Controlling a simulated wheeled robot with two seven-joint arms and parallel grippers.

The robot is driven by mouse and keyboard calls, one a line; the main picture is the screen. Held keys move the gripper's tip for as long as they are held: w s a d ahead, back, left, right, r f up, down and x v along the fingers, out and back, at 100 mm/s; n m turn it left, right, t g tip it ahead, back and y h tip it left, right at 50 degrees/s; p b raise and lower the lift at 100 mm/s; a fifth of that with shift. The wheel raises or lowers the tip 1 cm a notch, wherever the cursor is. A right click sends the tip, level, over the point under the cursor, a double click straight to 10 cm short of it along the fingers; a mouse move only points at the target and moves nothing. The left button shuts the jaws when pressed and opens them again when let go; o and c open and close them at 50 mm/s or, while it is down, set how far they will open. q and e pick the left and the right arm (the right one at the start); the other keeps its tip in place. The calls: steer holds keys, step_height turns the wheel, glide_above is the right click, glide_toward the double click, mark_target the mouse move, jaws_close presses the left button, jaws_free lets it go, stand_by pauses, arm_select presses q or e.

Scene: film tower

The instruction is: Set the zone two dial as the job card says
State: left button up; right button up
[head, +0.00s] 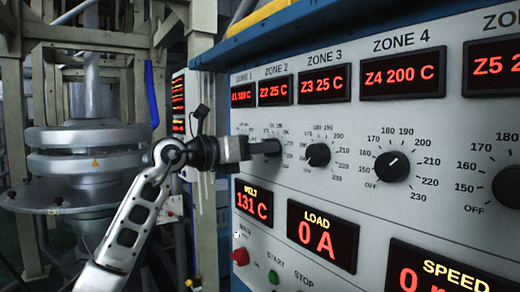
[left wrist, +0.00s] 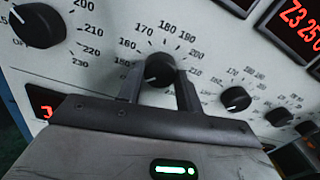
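The zone two dial (left wrist: 160,70) is a black knob in the middle of the left wrist view, with a printed temperature scale around it. My left gripper (left wrist: 160,82) has one dark finger on each side of the knob, and both look to be touching it. In the head view my left gripper (head: 258,148) reaches the panel from the left and hides most of this dial. The zone two display (head: 275,91) reads Z2 25 C. The pointer is too dim to read surely. The job card and my right gripper are not seen.
The zone three dial (head: 318,154) is close to the right of my gripper, and the zone four dial (head: 392,166) is further right. The zone one dial (left wrist: 38,25) is at the left in the wrist view. The melt display (head: 253,203) and a red button (head: 240,257) are below.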

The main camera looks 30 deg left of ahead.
arm_select(q)
steer(key=shift+m, duration=0.4)
steer(key=shift+m+y+b, duration=0.4)
steer(key=shift+m+b, duration=0.1)
steer(key=shift+m, duration=7.7)
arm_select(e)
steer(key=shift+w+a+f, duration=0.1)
arm_select(q)
steer(key=o, duration=1)
steer(key=shift+r, duration=0.1)
steer(key=shift+s, duration=0.1)
